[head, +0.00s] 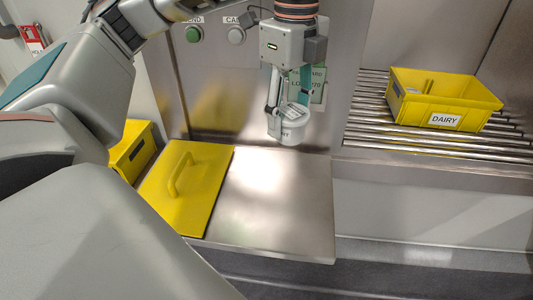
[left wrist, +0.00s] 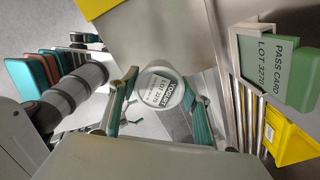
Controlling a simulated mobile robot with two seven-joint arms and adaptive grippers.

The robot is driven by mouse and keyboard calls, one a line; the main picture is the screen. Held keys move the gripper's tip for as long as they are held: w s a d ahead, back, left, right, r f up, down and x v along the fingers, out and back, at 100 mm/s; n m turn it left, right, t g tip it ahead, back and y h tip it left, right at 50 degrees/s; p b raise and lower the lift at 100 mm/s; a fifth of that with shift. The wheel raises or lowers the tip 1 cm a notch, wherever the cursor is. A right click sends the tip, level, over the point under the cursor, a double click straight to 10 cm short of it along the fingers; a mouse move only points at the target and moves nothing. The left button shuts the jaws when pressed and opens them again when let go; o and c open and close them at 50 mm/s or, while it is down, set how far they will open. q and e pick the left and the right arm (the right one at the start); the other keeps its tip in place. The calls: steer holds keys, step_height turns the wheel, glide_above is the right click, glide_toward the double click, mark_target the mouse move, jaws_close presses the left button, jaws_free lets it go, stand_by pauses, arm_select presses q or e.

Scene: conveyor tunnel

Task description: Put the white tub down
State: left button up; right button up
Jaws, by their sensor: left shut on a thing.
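My left gripper (head: 288,106) points down and is shut on the white tub (head: 289,132). The tub looks upright and is held near the back of the bare steel counter (head: 275,200); it seems to be above the counter, though the gap is hard to judge. In the left wrist view the tub's round lid (left wrist: 160,88) sits between the two green-padded fingers of the left gripper (left wrist: 158,103). The lid has a printed label with a lot number. My right gripper is not in view.
A yellow panel with a handle (head: 187,195) covers the counter's left part. A yellow crate (head: 130,150) stands left of it. A yellow DAIRY crate (head: 445,103) rests on rollers at right. A green pass card (head: 319,85) hangs behind the gripper. The counter's front is clear.

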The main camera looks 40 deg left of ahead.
mark_target(288, 141)
arm_select(q)
step_height(288, 141, down, 18)
steer(key=shift+b, duration=0.4)
steer(key=shift+s+f, duration=0.1)
steer(key=o, duration=1.6)
step_height(288, 141, up, 12)
steer(key=shift+r, duration=0.15)
